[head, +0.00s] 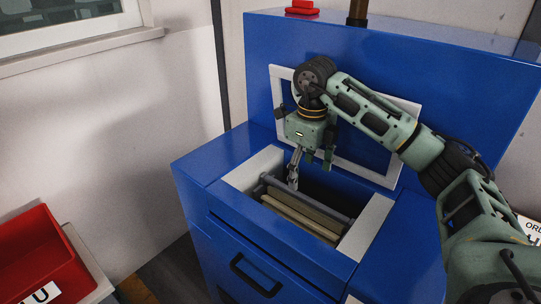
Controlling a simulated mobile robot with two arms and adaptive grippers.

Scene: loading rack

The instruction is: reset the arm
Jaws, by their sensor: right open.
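My right arm comes in from the right and reaches over the blue machine (199,169). My right gripper (302,172) points down above the recessed opening in its top, with its fingers apart. A slim grey metal piece (294,168) shows by the fingers; I cannot tell whether it is a finger or part of the machine. Nothing is clearly held. My left gripper is not in view.
The opening has a pale frame (368,226) and beige rollers or bars (298,220) inside. A raised blue back panel (262,45) with a white-framed window stands behind the arm. A red bin (38,250) sits at lower left. A red item (302,7) rests on top.

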